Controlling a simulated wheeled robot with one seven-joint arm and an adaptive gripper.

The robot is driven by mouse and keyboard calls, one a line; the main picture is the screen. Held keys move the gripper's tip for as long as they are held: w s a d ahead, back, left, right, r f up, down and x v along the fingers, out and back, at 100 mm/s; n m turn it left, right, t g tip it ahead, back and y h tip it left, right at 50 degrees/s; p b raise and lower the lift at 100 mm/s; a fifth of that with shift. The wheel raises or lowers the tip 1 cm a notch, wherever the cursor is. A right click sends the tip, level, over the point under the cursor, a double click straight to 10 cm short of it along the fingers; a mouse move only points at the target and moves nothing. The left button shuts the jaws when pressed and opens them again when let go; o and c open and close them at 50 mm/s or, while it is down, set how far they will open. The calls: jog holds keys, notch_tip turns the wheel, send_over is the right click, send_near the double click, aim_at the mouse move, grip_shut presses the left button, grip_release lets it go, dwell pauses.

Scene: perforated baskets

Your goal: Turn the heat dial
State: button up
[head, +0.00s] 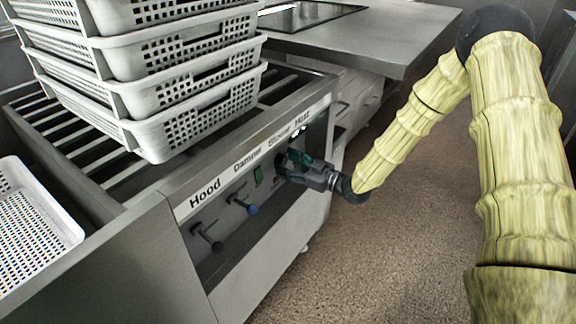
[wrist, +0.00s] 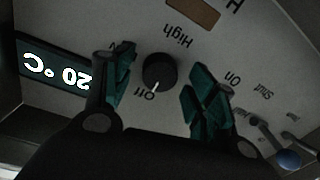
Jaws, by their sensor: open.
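The heat dial (wrist: 159,72) is a round black knob with a white pointer line in the wrist view. It sits on a grey panel marked "High" and "Off", upside down in the picture, and its pointer is toward "Off". My gripper (wrist: 164,88) is open, with one green-padded finger on each side of the dial and visible gaps to it. In the head view my gripper (head: 288,163) is at the front panel of the metal unit (head: 150,225), and it hides the dial there.
A lit display (wrist: 58,68) reads 20 °C beside the dial. Stacked white perforated baskets (head: 185,85) stand on the unit's rails. Open floor (head: 400,240) lies to the right.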

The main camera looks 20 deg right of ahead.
jog(key=shift+w, duration=0.1)
jog(key=shift+c, duration=0.2)
jog(key=c, duration=1)
jog(key=shift+r, duration=0.1)
jog(key=m+p, duration=0.3)
jog(key=m, duration=0.1)
jog(key=shift+m, duration=0.4)
jog(key=m+p, duration=0.2)
jog(key=m, duration=0.2)
jog(key=shift+m, duration=0.3)
jog(key=m+p, duration=0.1)
jog(key=m, duration=0.3)
jog(key=shift+a+m+t+p, duration=0.1)
jog(key=shift+m+t+p, duration=0.25)
jog(key=shift+m+t, duration=0.05)
jog(key=shift+s+f+m+p, duration=0.1)
jog(key=shift+m+p, duration=0.1)
jog(key=shift+m, duration=0.9)
jog(key=shift+s+f+m+p, duration=0.1)
jog(key=shift+m+p, duration=0.05)
jog(key=shift+m, duration=0.95)
